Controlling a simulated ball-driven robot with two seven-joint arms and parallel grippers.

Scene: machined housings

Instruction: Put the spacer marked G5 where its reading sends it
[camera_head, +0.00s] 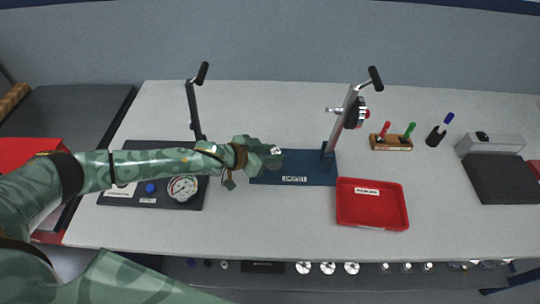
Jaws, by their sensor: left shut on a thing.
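My left arm comes in from the left, and its gripper (270,155) is over the left end of a dark blue base plate (318,168). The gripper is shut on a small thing. A small pale patch (276,150) shows at the fingertips, probably part of the spacer; I cannot read a G5 mark on it. A round white dial gauge (183,188) sits on the dark plate (182,204) below my forearm; its reading is too small to tell. A red tray (372,218) with a white label is empty, right of the blue plate. My right gripper is not in view.
Lever stands rise from the dark plate (192,105) and blue plate (341,120). A wooden holder (391,143) with red and green pens, a dark cup (435,136) and a grey box (490,146) stand right. A red bin (30,150) is far left. The table's back middle is clear.

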